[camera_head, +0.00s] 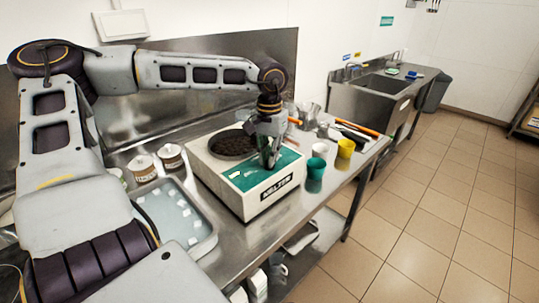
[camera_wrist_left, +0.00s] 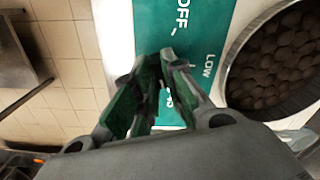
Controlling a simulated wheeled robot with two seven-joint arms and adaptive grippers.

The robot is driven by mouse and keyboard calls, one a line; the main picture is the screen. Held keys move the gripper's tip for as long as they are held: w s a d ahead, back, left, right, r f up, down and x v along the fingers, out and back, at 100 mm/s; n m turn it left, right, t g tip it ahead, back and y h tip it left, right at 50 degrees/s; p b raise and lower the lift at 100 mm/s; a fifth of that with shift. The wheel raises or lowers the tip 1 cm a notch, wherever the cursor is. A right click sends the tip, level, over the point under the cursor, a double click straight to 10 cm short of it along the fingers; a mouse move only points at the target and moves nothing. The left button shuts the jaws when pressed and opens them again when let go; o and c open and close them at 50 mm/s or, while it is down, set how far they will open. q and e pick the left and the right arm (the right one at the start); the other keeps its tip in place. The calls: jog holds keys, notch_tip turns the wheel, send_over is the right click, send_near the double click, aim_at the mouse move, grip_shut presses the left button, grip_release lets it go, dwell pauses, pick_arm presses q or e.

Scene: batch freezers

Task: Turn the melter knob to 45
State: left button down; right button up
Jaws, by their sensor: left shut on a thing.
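The melter (camera_head: 222,192) is a white box with a green control panel (camera_head: 243,180) and a round dark well of brown pieces (camera_head: 235,142). It stands on the steel table. My left gripper (camera_head: 269,163) points down at the panel from above. The knob's pointer and setting cannot be read. My right gripper is not in view.
A tray (camera_head: 207,244) with white cubes lies left of the melter, with two lidded tubs (camera_head: 143,168) behind it. Green (camera_head: 315,176), white and yellow cups (camera_head: 345,149) stand close on the right. Utensils with orange handles lie behind them. A sink (camera_head: 380,86) is farther back.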

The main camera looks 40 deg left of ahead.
pick_arm(q)
jog(key=c, duration=1.5)
grip_release()
jog(key=shift+r, duration=6)
